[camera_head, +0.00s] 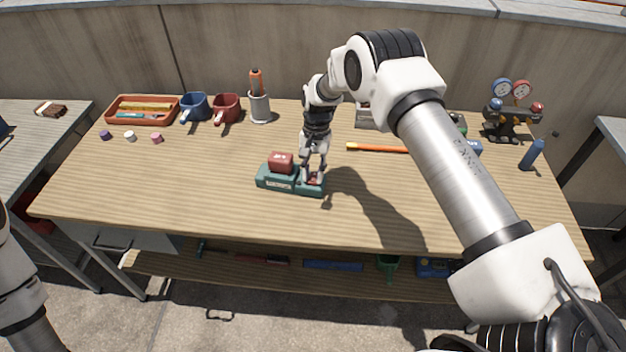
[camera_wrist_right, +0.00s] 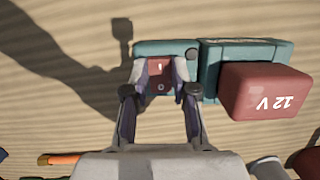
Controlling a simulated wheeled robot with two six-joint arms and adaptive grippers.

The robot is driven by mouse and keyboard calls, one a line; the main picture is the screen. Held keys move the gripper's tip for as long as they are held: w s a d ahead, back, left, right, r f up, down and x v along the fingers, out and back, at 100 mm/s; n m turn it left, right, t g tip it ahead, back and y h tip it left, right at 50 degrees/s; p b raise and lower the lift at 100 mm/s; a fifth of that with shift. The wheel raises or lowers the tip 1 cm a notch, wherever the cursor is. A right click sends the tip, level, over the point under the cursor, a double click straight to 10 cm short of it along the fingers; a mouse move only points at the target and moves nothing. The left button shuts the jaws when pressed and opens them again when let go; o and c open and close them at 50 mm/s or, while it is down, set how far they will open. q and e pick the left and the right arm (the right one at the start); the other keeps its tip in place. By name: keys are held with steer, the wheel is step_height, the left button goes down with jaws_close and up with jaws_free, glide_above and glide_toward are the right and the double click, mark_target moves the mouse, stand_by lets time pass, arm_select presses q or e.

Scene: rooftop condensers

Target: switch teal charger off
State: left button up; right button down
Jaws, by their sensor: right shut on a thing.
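The teal charger (camera_head: 272,183) sits on the wooden bench in the head view. A red block battery (camera_head: 281,160) stands on its left part; in the right wrist view the battery (camera_wrist_right: 265,92) reads "12 V". A red rocker switch (camera_wrist_right: 159,73), with light I and O marks, is on the charger's other part. My right gripper (camera_head: 314,179) reaches down onto this part from above. In the right wrist view its fingers (camera_wrist_right: 160,80) are shut on the red switch, one on each side. Which way the switch is tipped I cannot tell. My left gripper is out of view.
The bench (camera_head: 220,215) is clear left of and in front of the charger. An orange stick (camera_head: 380,148) lies behind, to the right. Two mugs (camera_head: 226,108), a tray (camera_head: 112,112) and a metal cup (camera_head: 260,107) stand at the back. A gauge set (camera_head: 512,115) is at right.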

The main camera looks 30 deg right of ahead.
mark_target(316, 173)
steer(key=shift+s+f, duration=0.2)
steer(key=shift+f, duration=0.1)
steer(key=c, duration=0.9)
jaws_free()
steer(key=shift+c, duration=0.2)
steer(key=shift+w+f, duration=0.15)
steer(key=shift+w, duration=0.1)
steer(key=v, duration=1.2)
steer(key=shift+w, duration=0.1)
